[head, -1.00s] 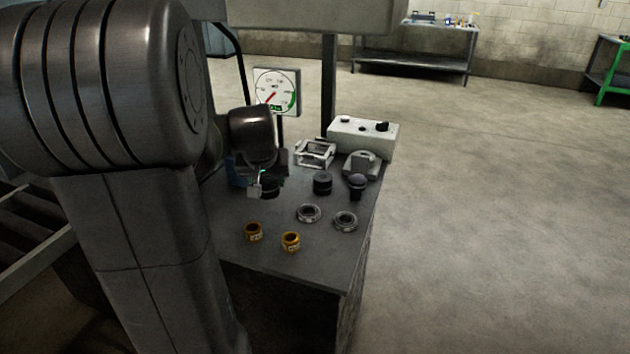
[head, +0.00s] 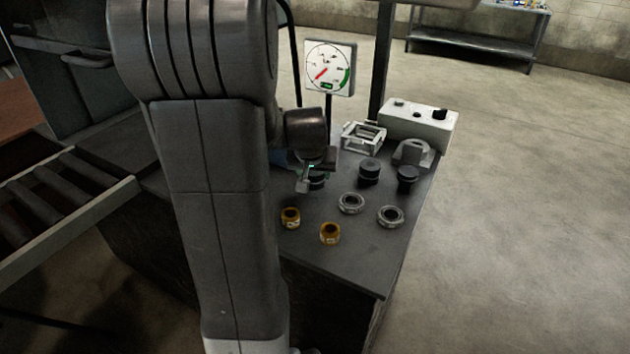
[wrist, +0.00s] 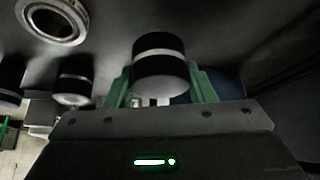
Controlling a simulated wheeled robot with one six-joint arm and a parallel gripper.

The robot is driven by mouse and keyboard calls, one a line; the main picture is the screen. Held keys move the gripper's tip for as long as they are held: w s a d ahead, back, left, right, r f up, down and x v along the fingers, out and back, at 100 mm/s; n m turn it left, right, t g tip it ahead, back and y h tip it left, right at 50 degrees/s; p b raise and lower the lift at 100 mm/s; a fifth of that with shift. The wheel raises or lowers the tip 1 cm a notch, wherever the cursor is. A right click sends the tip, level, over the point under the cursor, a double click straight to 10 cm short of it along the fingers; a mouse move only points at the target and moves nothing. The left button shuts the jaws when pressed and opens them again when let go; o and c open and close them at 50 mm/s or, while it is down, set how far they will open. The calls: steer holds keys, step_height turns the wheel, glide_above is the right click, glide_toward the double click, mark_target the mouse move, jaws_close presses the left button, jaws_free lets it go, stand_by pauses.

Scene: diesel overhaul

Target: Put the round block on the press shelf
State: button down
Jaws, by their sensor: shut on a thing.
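A black round block with a pale band shows in the wrist view (wrist: 160,62) between the green fingers of my gripper (wrist: 160,88). In the head view the block (head: 317,182) is a dark shape beside my gripper (head: 309,178), partly hidden by it. My gripper is shut on the block, low over the dark bench top (head: 345,263). I cannot tell whether the block touches the bench. No separate press shelf can be made out for certain.
Two similar black cylinders (head: 369,172) stand right of my gripper. Two steel rings (head: 351,203) and two brass rings (head: 330,233) lie nearer. A white frame (head: 363,136), a grey arched block (head: 413,152), a control box (head: 418,122) and a gauge (head: 330,68) are behind. The bench's front is clear.

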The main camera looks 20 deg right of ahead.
steer(key=shift+f, duration=1.3)
steer(key=shift+f, duration=0.1)
steer(key=c, duration=0.6)
jaws_free()
steer(key=shift+c, duration=0.2)
steer(key=shift+s+a+r, duration=0.1)
steer(key=shift+s+r, duration=0.1)
steer(key=shift+r, duration=0.35)
steer(key=p+v, duration=0.1)
steer(key=v, duration=1)
